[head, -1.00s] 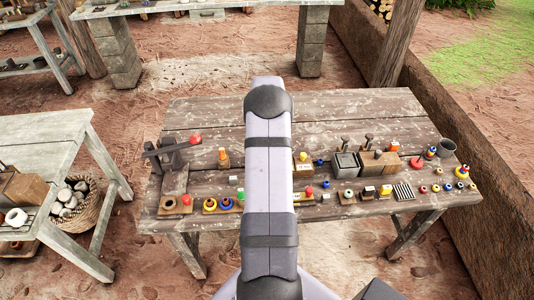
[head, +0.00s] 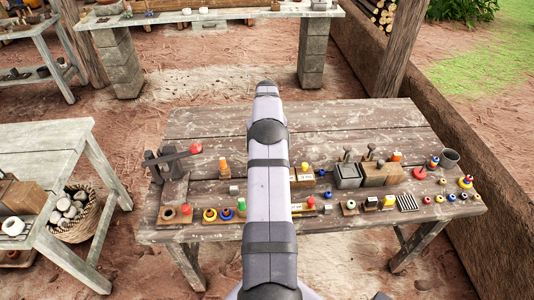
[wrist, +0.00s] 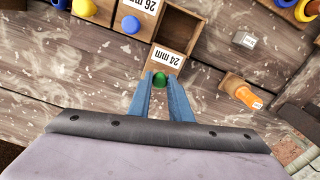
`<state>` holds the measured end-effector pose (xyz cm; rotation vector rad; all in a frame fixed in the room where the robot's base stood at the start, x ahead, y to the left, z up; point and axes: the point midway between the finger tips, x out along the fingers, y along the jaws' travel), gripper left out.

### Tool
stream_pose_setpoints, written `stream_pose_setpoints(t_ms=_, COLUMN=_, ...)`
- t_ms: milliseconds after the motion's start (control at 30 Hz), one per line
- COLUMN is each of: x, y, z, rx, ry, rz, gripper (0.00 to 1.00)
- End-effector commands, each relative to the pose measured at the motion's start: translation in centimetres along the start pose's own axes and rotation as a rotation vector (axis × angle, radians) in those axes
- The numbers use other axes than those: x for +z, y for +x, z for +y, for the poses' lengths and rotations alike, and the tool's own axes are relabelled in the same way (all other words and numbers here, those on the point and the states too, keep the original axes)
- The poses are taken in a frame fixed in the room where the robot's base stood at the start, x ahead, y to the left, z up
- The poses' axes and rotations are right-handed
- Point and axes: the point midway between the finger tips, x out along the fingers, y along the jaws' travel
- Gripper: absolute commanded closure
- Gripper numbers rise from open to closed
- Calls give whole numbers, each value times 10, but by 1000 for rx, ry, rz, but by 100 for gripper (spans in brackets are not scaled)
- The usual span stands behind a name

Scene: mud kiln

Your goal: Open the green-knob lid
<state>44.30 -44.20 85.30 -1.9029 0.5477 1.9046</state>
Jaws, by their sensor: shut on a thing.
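The green knob (wrist: 160,79) is between the blue fingertips of my gripper (wrist: 160,82) in the wrist view, and the fingers are shut on it. The lid labelled 24 mm (wrist: 170,57) lies just beyond the knob. The lid is slid out toward my gripper, and the wooden box's hollow compartment (wrist: 184,27) shows uncovered behind it. In the head view my arm hides the gripper, the green knob and the lid.
A lid with a blue knob (wrist: 131,25) and one with a yellow knob (wrist: 84,7) are beside it. An orange piece on a wooden base (wrist: 246,97) and a grey block (wrist: 244,40) stand on the other side. Bare tabletop (wrist: 75,70) lies around my gripper.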

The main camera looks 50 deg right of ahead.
Motion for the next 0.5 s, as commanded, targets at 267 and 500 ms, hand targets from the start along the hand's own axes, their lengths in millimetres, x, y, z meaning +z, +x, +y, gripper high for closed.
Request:
stream_pose_setpoints(t_ms=267, x=-1, y=-1, z=0, rx=1, ry=0, rz=3, gripper=75)
stream_pose_setpoints(t_ms=500, x=0, y=0, z=0, rx=1, ry=0, rz=2, gripper=63)
